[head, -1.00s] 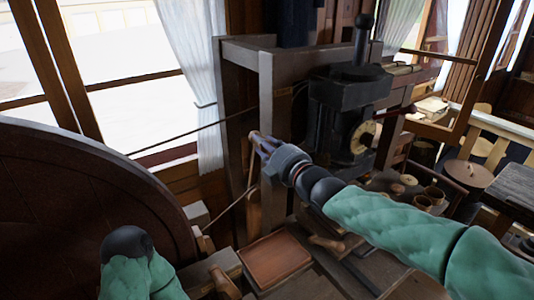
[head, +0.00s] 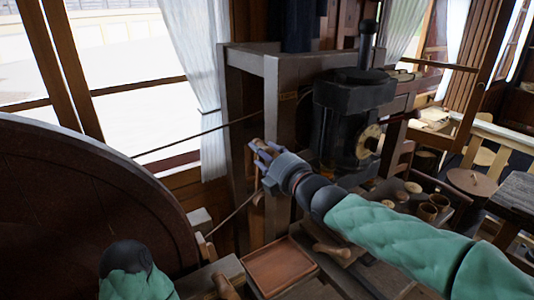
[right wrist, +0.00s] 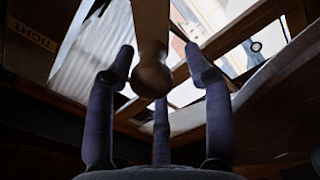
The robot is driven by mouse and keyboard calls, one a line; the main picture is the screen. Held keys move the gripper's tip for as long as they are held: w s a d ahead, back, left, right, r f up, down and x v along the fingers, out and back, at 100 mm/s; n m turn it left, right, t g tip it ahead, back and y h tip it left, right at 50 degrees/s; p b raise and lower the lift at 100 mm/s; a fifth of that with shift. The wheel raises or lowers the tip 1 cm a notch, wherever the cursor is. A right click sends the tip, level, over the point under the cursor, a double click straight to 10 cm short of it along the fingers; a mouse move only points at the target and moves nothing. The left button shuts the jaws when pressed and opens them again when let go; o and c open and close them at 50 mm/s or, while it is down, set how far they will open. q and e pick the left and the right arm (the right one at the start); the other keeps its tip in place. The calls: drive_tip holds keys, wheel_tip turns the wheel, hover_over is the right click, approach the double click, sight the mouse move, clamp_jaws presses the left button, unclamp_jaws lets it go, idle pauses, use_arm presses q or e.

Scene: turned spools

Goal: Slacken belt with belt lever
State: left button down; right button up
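The belt lever (right wrist: 151,40) is a light wooden rod with a rounded knob at its end, seen in the right wrist view. Its knob lies between the spread fingers of my right gripper (right wrist: 158,85), with visible gaps on both sides. In the head view my right gripper (head: 263,156) is at the front of the grey wooden frame and hides much of the lever. The belt (head: 205,132) is a thin cord running from the large dark wheel (head: 85,215) to the frame. My left gripper is out of view; only part of my left arm shows.
A board marked TIGHT (right wrist: 33,38) is beside the lever. A black machine (head: 350,110) stands right of the frame. A wooden tray (head: 279,266) lies below my right arm. Small turned pieces and cups (head: 427,211) stand on the bench to the right.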

drive_tip(key=shift+d, duration=0.15)
drive_tip(key=shift+s+d, duration=0.15)
drive_tip(key=v, duration=1.1)
drive_tip(key=shift+s, duration=0.2)
